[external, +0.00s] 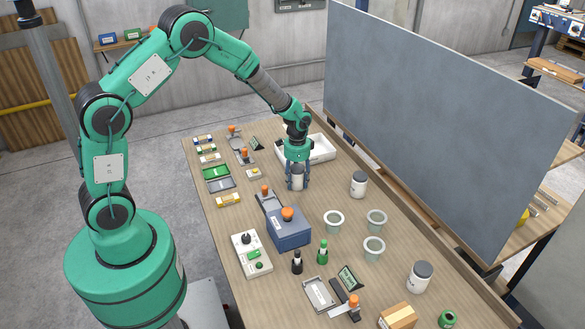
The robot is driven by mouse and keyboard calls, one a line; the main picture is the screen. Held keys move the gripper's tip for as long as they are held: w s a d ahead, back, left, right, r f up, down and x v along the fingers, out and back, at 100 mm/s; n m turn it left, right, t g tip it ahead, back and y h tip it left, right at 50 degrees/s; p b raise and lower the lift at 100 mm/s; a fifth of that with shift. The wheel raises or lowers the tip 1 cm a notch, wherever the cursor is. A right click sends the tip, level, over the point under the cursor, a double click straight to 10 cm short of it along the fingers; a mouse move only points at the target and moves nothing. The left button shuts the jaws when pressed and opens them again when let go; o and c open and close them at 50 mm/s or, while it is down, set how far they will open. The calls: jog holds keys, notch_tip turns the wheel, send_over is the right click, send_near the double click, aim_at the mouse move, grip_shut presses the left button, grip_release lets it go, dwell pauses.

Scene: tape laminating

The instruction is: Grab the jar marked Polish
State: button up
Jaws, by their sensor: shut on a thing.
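My gripper (297,182) points down over the far middle of the table. It is shut on a light jar (297,178), with a finger on each side of it. The jar is upright; I cannot tell whether it touches the table, and its label is not readable. A second white jar with a grey lid (359,184) stands to the right of my gripper. A third such jar (419,276) stands at the near right. Their labels are too small to read, so I cannot tell which is marked Polish.
A white tray (322,150) lies just behind my gripper. Several open pots (334,219) stand in the table's middle right. A blue box with an orange knob (289,234) is nearer. A grey panel (440,120) walls the right side. Some bare table lies between the jars.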

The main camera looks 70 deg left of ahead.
aim_at(297, 168)
jog(key=shift+r, duration=0.1)
notch_tip(297, 168, up, 10)
jog(key=shift+f+p, duration=0.1)
jog(key=shift+p, duration=0.8)
